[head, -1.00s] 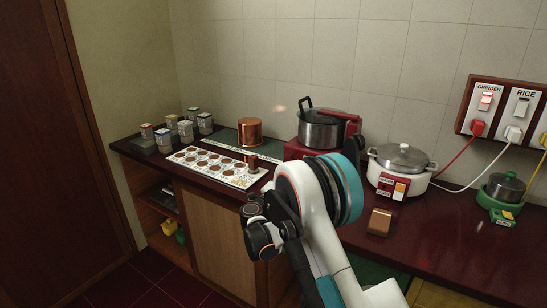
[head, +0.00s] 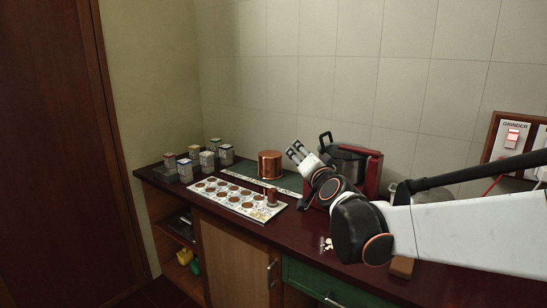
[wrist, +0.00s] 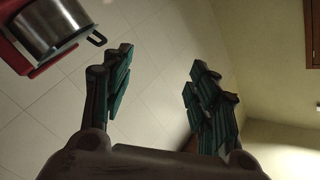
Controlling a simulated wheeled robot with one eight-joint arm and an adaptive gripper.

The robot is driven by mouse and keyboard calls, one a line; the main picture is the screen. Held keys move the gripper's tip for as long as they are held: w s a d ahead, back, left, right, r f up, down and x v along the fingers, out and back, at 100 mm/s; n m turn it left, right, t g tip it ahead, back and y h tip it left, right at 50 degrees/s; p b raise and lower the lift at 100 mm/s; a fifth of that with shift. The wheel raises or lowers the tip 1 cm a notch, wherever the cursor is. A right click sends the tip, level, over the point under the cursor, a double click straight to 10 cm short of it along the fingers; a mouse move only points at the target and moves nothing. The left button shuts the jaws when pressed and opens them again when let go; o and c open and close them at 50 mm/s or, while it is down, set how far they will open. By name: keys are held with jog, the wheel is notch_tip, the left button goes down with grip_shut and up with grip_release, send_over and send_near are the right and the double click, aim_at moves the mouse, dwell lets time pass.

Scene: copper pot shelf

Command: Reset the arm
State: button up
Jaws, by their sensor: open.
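My gripper (head: 297,151) is raised over the counter in the head view, fingers pointing up and left, just left of the pressure cooker. In the wrist view my gripper (wrist: 163,82) has its two dark, green-padded fingers spread wide with nothing between them. Tiled wall shows behind the gap. My arm reaches in from the right and hides part of the counter's right side.
The steel cooker (head: 347,163) stands on a red base and also shows in the wrist view (wrist: 48,25). A copper pot (head: 270,165), a white tray (head: 250,207) with round brown items and several small tins (head: 207,160) stand left.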

jog(key=s+d+f+n+g+h, duration=0.1)
jog(key=s+f, duration=0.5)
jog(key=s, duration=0.6)
jog(key=s+d+f+n+g+h, duration=0.1)
jog(key=s+d+f+n+g, duration=0.2)
jog(key=s, duration=1)
jog(key=s+d+f+n+g+h, duration=0.1)
jog(key=s+d+f+n+g, duration=0.1)
jog(key=s+d+f+g, duration=0.4)
jog(key=s+d+f, duration=0.1)
jog(key=s+f, duration=0.2)
jog(key=s, duration=0.3)
jog(key=shift+s+d+n, duration=0.15)
jog(key=shift+d+n, duration=0.15)
